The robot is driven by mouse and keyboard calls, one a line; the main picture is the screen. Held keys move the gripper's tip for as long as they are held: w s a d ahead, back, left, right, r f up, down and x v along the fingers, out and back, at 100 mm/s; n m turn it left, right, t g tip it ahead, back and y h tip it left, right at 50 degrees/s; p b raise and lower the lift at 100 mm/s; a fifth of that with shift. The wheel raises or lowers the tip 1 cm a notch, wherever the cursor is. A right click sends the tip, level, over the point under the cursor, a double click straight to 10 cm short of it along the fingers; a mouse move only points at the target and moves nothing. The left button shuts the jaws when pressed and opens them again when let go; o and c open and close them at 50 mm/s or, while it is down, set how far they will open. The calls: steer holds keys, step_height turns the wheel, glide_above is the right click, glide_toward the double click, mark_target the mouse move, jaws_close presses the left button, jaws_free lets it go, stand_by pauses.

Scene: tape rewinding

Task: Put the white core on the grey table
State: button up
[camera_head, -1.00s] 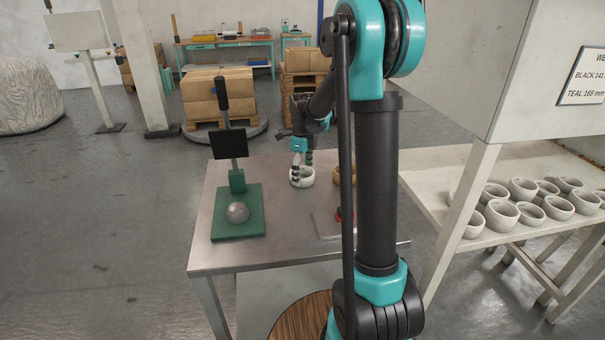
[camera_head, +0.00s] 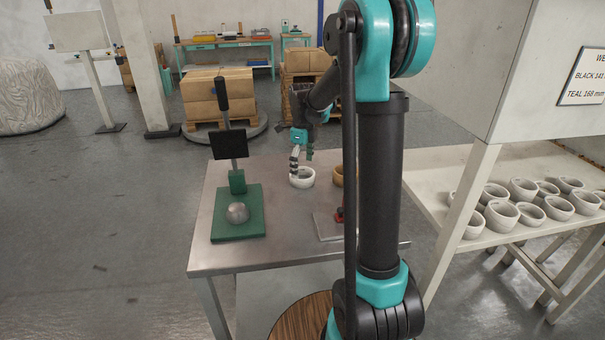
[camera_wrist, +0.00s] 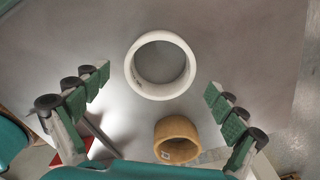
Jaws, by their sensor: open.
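The white core (camera_head: 302,178) is a hollow ring resting on the grey table (camera_head: 208,240), near its far edge. In the wrist view the white core (camera_wrist: 160,37) lies ahead of my gripper (camera_wrist: 160,95), whose two green-padded fingers are spread wide with nothing between them touching. In the head view my gripper (camera_head: 301,160) hangs just above the white core. In the wrist view the grey table (camera_wrist: 60,40) shows bare around the core.
A tan core (camera_wrist: 177,140) stands close to the white one. A green stand with a metal dome (camera_head: 237,213) is at the table's left. A red-and-grey device (camera_head: 338,215) is partly hidden by my arm. Several pale cores (camera_head: 502,214) fill the right-hand table.

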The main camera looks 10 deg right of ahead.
step_height(320, 180, up, 9)
stand_by(0.3)
stand_by(1.1)
